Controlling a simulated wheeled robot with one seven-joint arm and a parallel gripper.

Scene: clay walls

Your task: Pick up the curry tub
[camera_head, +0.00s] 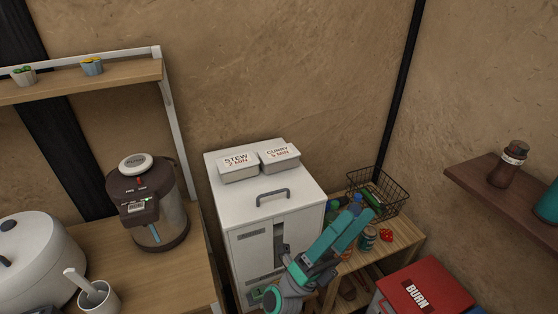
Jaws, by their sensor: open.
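The curry tub (280,157) is a pale, low, rectangular tub with a lid labelled "CURRY 5 MIN". It sits on top of a white cabinet (285,208), toward the back right, beside a similar tub labelled "STEW 2 MIN" (238,166). My gripper (356,218) has two teal fingers, appears open and empty, and is in front of the cabinet's right side, lower right of the curry tub and apart from it. My arm hides part of the cabinet's front and the shelf behind.
A wire basket (398,202) and a red tomato-like item (386,235) are on a wooden shelf at right. A red "BURN" box (440,292) stands at lower right. A hot-water pot (145,205) stands on the left counter.

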